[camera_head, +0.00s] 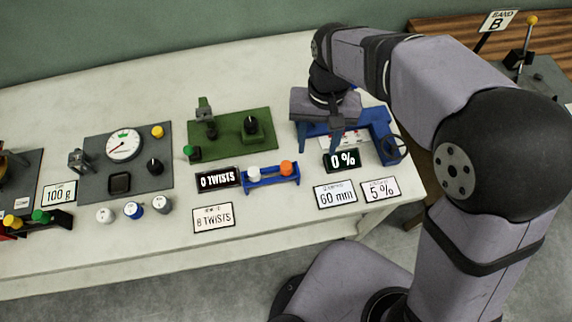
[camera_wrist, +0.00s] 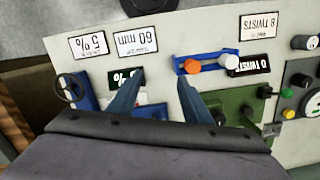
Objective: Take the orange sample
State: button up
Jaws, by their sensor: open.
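The orange sample (camera_head: 286,168) is a small rounded piece at the right end of a blue rack (camera_head: 262,184). A white sample (camera_head: 254,173) sits at the rack's left end. In the wrist view the orange sample (camera_wrist: 192,66) lies a little beyond and to the right of my fingertips, on the same blue rack. My gripper (camera_head: 320,142) is open and empty, with its blue fingers pointing down. In the head view it hangs behind and right of the rack, in front of the blue machine (camera_head: 380,127). It also shows in the wrist view (camera_wrist: 158,84), apart from the sample.
The display "0 %" (camera_head: 342,160) stands close by the fingers. The "0 TWISTS" display (camera_head: 218,179) is left of the rack. A green device (camera_head: 232,135) stands behind it. Cards "60 mm" (camera_head: 335,195) and "5 %" (camera_head: 380,190) lie in front. Bare white table lies before the rack.

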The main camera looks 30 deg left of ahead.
jog(key=n, duration=0.1)
send_over(286, 165)
jog(key=a, duration=0.1)
jog(key=shift+w+a+r, duration=0.1)
jog(key=shift+w, duration=0.2)
jog(key=shift+s+d+f+p, duration=0.15)
jog(key=shift+f+p, duration=0.3)
jog(key=shift+f, duration=0.55)
jog(key=shift+w+d+f+p, duration=0.15)
jog(key=shift+f+p, duration=0.3)
jog(key=shift+f, duration=0.55)
jog(key=shift+s+d+f+p, duration=0.2)
jog(key=shift+f+p, duration=0.25)
jog(key=shift+f, duration=1.2)
jog(key=c, duration=1.1)
jog(key=shift+c, duration=0.2)
jog(key=shift+r, duration=0.1)
notch_tip(286, 165, up, 10)
jog(key=b, duration=0.2)
